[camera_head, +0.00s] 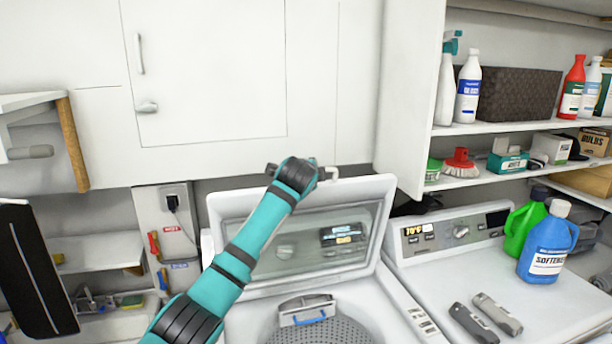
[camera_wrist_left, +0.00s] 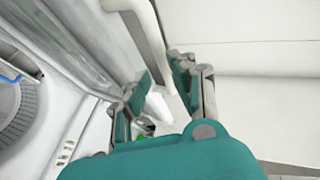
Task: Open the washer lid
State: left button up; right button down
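The washer lid (camera_head: 270,283) is raised and stands tilted up at the back of the white washer, with the drum (camera_head: 318,332) uncovered below it. My left arm crosses in front of the lid. My left gripper (camera_head: 318,172) is at the lid's top edge, partly hidden behind its own wrist in the head view. In the left wrist view its two fingers (camera_wrist_left: 160,88) are apart, close to the lid's pale rim (camera_wrist_left: 146,30); I cannot tell whether they touch it. The drum also shows at the left of that view (camera_wrist_left: 20,115). My right gripper is in neither view.
White cabinets (camera_head: 215,60) hang just above and behind the lid. A second machine (camera_head: 440,275) on the right carries a blue softener jug (camera_head: 546,245), a green jug (camera_head: 519,232) and two grey objects (camera_head: 485,320). Stocked shelves stand at the right.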

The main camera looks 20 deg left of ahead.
pick_arm(q)
jog(key=v, duration=0.8)
